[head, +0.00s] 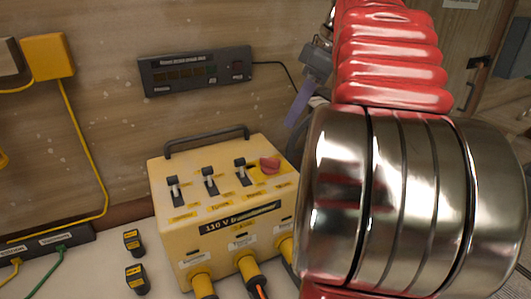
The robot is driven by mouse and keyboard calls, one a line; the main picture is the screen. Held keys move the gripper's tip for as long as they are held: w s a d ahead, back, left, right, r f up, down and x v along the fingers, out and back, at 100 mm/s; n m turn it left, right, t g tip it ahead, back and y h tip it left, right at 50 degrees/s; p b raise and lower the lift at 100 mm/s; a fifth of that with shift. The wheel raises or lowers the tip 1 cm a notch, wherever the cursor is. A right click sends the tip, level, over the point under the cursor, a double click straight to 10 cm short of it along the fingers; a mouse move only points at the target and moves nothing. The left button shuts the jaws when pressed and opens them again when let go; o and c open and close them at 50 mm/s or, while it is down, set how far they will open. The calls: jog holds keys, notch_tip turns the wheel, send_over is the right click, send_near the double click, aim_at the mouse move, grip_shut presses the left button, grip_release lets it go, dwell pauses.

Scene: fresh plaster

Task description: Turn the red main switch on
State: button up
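The red main switch (269,164) is a rotary knob on a yellow plate, at the top right of a yellow transformer box (183,246) labelled 110 V. I cannot read which position the knob is in. My gripper (299,104) shows in part left of my red and chrome arm, above and right of the knob in the picture. One pale purple finger points down and to the left. It appears apart from the knob. The other finger cannot be made out, so its opening is unclear.
The box has a dark carry handle (207,140), several black toggle switches and yellow plugs with cables in front. A grey display panel (195,72) is on the wooden wall behind. Two small black-and-yellow plugs (134,242) lie left of the box. My arm hides the right side.

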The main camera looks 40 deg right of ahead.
aim_at(270, 158)
jog(key=shift+f, duration=0.15)
jog(key=x, duration=1.3)
jog(key=shift+w+f, duration=0.15)
jog(key=shift+f, duration=0.1)
jog(key=shift+c, duration=0.2)
grip_shut()
jog(key=shift+a, duration=0.2)
jog(key=shift+d, duration=0.1)
